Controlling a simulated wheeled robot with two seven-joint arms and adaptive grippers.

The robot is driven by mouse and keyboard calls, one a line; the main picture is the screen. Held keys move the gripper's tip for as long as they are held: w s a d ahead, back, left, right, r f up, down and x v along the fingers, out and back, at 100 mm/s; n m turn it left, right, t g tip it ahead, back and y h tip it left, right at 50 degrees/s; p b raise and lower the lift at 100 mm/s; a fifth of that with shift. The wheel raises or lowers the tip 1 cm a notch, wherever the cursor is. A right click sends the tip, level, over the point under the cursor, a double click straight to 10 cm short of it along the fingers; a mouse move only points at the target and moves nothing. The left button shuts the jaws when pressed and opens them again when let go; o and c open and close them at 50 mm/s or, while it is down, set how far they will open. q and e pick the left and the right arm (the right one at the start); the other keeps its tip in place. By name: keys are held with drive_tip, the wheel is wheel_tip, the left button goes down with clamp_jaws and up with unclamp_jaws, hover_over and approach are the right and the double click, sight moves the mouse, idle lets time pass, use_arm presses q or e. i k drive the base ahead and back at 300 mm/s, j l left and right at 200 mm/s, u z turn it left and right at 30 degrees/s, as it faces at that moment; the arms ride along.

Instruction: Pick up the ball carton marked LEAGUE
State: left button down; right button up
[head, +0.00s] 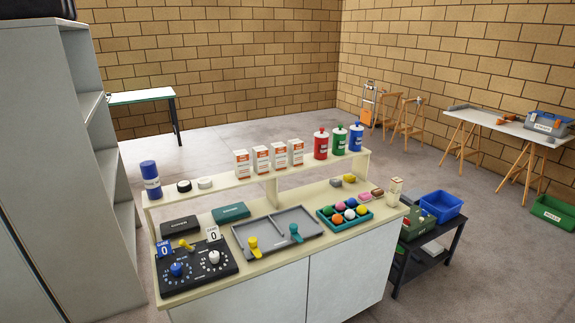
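Several white and orange cartons stand upright in a row on the raised shelf of the counter: the leftmost carton (242,164), a second carton (261,159), a third carton (279,156) and the rightmost carton (296,153). Their print is too small to read, so I cannot tell which is marked LEAGUE. A separate small cream box (395,191) stands at the counter's right end; its print is also unreadable. Neither of my grippers shows in the head view.
Red (320,144), green (339,140) and blue (356,138) bottles stand right of the cartons. Below the shelf lie a grey two-part tray (277,232), a tray of coloured balls (344,214) and a dark dial panel (196,267). A grey cabinet (50,150) stands left.

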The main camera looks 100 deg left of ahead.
sight(279, 150)
drive_tip(key=j+u, duration=0.15)
drive_tip(key=u, duration=1.7)
drive_tip(key=i+j+u, duration=0.15)
drive_tip(key=u, duration=0.25)
drive_tip(key=i+j+u, duration=0.1)
drive_tip(key=u, duration=0.3)
drive_tip(key=i+u, duration=0.2)
drive_tip(key=u, duration=0.25)
drive_tip(key=i+u, duration=0.15)
drive_tip(key=u, duration=0.25)
drive_tip(key=i+l+u, duration=0.1)
drive_tip(key=i, duration=0.3)
drive_tip(key=i+l+u, duration=0.15)
drive_tip(key=i+l, duration=0.15)
drive_tip(key=i, duration=0.05)
